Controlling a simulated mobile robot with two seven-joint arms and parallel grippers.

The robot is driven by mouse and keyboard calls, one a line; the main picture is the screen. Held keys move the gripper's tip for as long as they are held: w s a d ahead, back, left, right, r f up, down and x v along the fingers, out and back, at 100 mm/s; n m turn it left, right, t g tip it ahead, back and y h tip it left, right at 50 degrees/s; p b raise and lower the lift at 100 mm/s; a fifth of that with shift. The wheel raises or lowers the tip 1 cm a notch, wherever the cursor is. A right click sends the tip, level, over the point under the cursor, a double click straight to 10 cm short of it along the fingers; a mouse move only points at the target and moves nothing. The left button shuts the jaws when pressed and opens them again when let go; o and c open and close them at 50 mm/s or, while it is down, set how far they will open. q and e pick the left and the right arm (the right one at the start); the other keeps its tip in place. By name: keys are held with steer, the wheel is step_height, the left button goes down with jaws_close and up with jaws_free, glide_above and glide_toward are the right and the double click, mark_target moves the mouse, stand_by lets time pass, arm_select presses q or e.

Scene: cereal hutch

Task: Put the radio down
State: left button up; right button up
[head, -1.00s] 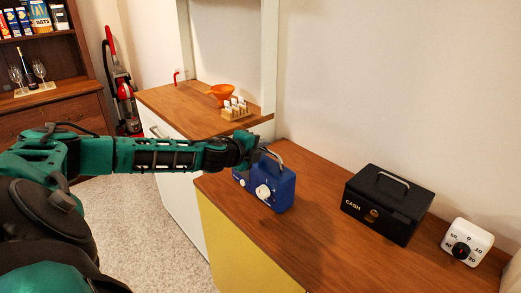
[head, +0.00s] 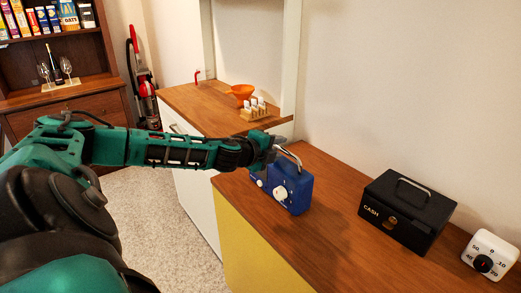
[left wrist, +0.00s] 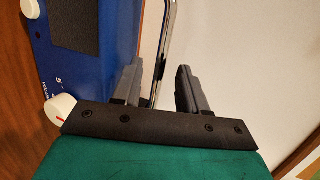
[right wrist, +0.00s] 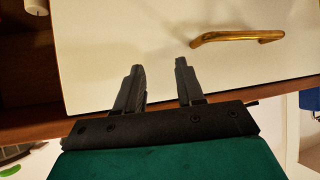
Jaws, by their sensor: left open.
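The blue radio (head: 290,188) stands upright on the wooden counter top (head: 326,228), near its left end. Its metal carrying handle (head: 291,156) is raised. My left gripper (head: 279,147) is at the handle, and the arm hides part of the radio's top. In the left wrist view the blue radio body (left wrist: 110,75) is at the left. There the open fingers of my left gripper (left wrist: 158,73) stand on either side of the handle bar (left wrist: 166,45), with a gap showing. My right gripper (right wrist: 158,66) shows only in the right wrist view, open and empty.
A black cash box (head: 408,210) and a white timer (head: 490,254) stand right of the radio. Clear counter lies between radio and box. An orange bowl (head: 241,92) and a small rack (head: 256,112) stand behind. A brass handle (right wrist: 238,38) is near my right gripper.

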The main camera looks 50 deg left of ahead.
arm_select(q)
steer(key=b+v, duration=0.2)
steer(key=v, duration=0.8)
steer(key=shift+s+b, duration=0.25)
steer(key=shift+b, duration=0.05)
steer(key=shift+d, duration=0.1)
